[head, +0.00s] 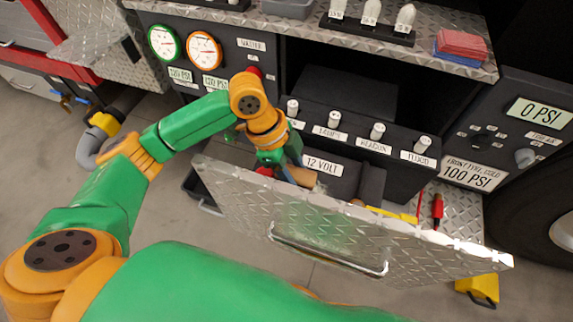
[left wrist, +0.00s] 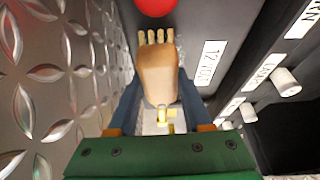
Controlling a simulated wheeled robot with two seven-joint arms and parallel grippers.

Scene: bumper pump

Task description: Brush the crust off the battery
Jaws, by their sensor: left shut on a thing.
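The battery (head: 343,184) is a dark box labelled 12 VOLT, sitting behind the tilted diamond-plate door; its label (left wrist: 209,62) also shows in the left wrist view. My left gripper (head: 284,168) reaches down over it, shut on a brush (left wrist: 158,72) with a wooden body and pale bristles. In the left wrist view a red round cap (left wrist: 155,6) lies just beyond the bristles. A brass-coloured terminal (left wrist: 166,113) with a whitish patch around it shows between the fingers, below the brush. I cannot tell whether the bristles touch anything. My right gripper is not in view.
The diamond-plate door (head: 225,190) with its bar handle stands close in front of the battery. A switch panel (head: 350,125) with several white knobs rises behind it. A red-handled tool (head: 437,208) lies at the right. Red cloths (head: 461,45) rest on the upper shelf.

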